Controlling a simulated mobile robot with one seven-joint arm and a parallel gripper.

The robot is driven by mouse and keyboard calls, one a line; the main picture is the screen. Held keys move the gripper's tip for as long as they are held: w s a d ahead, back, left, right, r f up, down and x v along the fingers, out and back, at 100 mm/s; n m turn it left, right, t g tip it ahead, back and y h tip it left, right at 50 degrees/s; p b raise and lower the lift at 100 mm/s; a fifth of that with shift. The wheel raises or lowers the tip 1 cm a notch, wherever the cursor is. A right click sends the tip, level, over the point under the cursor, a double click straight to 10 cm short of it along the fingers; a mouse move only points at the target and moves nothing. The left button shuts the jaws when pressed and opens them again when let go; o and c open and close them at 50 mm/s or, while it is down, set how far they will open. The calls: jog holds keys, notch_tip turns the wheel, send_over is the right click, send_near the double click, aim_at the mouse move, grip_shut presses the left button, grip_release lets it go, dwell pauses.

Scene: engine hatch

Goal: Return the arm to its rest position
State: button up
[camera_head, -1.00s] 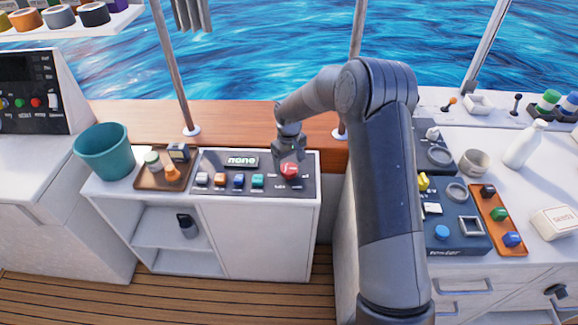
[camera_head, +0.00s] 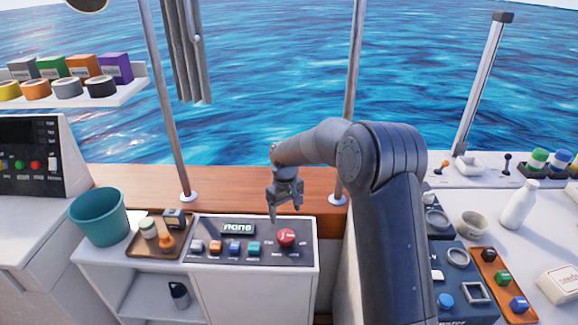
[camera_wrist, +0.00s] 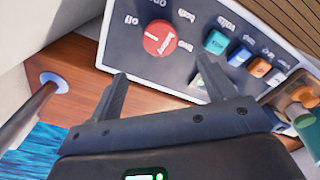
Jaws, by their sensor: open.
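My gripper (camera_head: 285,210) hangs at the end of my bent arm, above the back edge of the control panel (camera_head: 208,247). It is open and empty, fingers pointing down. In the wrist view the two fingers of my gripper (camera_wrist: 172,88) are spread apart with nothing between them. The red knob (camera_head: 286,237) is on the panel just below the gripper, apart from it. The red knob also shows whole in the wrist view (camera_wrist: 159,37).
A teal bucket (camera_head: 98,217) and a brown tray (camera_head: 145,250) with small items stand left of the panel. A shelf (camera_head: 130,94) with tape rolls and boxes is at upper left. Poles rise behind the counter. A white bottle (camera_head: 518,206) and a blue box (camera_head: 450,262) are at right.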

jog(key=s+d+r+m+t, duration=0.1)
jog(key=s+d+r+m, duration=0.1)
jog(key=s+d+r, duration=0.55)
jog(key=s+d+r+m+t, duration=0.2)
jog(key=s+d+r, duration=0.2)
jog(key=s+r, duration=0.65)
jog(key=s+d+r+m+t, duration=0.1)
jog(key=s+d+r+m, duration=0.1)
jog(key=s, duration=0.7)
jog(key=s+d+r+m+t, duration=0.1)
jog(key=s+d, duration=0.3)
jog(key=s, duration=0.6)
jog(key=shift+d+r+m+t, duration=0.25)
jog(key=shift+r+m+t, duration=0.05)
jog(key=shift+r+m, duration=0.2)
dwell(0.5)
